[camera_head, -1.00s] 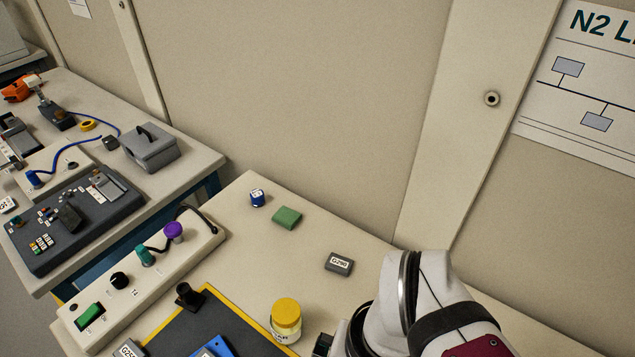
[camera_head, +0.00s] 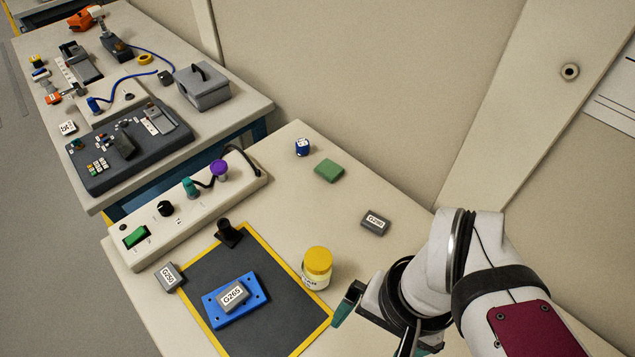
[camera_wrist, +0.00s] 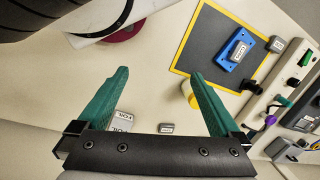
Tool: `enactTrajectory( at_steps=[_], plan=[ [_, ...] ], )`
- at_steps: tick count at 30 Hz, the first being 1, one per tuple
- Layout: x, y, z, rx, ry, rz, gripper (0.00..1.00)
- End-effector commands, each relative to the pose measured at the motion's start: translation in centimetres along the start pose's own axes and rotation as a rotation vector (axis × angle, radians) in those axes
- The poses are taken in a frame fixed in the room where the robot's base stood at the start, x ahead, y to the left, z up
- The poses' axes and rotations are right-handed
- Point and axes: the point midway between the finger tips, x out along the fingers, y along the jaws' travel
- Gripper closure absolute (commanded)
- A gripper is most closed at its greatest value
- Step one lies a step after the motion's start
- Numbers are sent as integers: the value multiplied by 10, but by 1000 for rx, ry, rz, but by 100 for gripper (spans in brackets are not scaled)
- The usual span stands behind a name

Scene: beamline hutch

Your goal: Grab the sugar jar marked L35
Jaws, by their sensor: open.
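A jar with a yellow lid (camera_head: 317,264) and a pale body stands upright on the bench beside the yellow-edged dark mat. Its label is only partly visible, and I cannot read L35 on it. My gripper (camera_head: 386,328) is just right of the jar in the head view, open and apart from it. In the wrist view my gripper's green fingers (camera_wrist: 160,73) are spread with nothing between their tips. The jar (camera_wrist: 187,95) shows there beside the right finger, which hides part of it.
A blue plate (camera_head: 262,293) bearing a grey block marked G265 (camera_head: 233,296) lies on the dark mat (camera_head: 215,267). A black post (camera_head: 229,235) stands at the mat's corner. A grey block (camera_head: 375,222) and a green block (camera_head: 329,170) lie behind the jar. A control box (camera_head: 150,240) lies left.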

Motion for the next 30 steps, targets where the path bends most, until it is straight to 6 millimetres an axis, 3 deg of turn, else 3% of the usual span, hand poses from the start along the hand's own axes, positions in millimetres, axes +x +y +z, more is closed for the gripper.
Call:
enactTrajectory(
  at_steps=[14,17,20,23,27,30],
  plan=[
    [0,0,0,-5,-2,4,0],
    [8,5,0,-138,-48,104,0],
    [27,14,-8,-506,-143,373,0],
    [48,6,-31,-1025,-220,733,0],
    [90,-52,-52,-1780,-255,1260,0],
    [126,-98,-41,-2193,-236,1577,0]
  ],
)
